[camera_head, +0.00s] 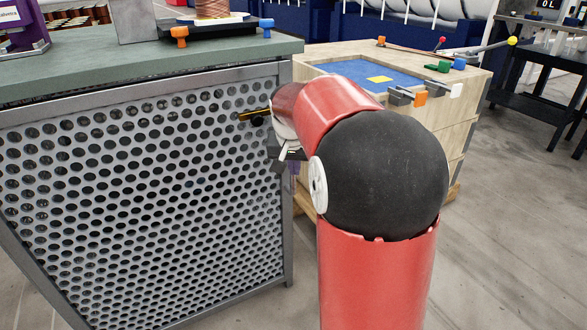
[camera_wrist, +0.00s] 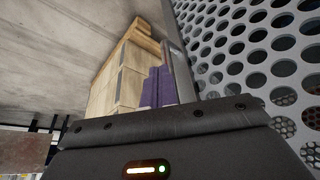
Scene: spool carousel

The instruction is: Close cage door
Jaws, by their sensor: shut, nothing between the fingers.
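The cage door (camera_head: 140,190) is a grey perforated metal panel in a metal frame, below a green bench top. It fills the left of the head view; its holes also show at the right of the wrist view (camera_wrist: 245,50). I cannot tell whether it sits fully flush. A brass-coloured handle (camera_head: 254,115) sticks out near its upper right corner. My gripper (camera_head: 294,168) is near the door's right edge, below the handle and partly hidden by my red arm. In the wrist view its purple fingers (camera_wrist: 158,87) are together, empty, beside the door frame; contact is unclear.
A wooden crate (camera_head: 455,95) with a blue top panel stands just right of the cage, behind my arm. The green bench top (camera_head: 120,62) holds a copper spool (camera_head: 212,8) on a dark base. A dark table (camera_head: 545,100) stands far right. Floor at the right is clear.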

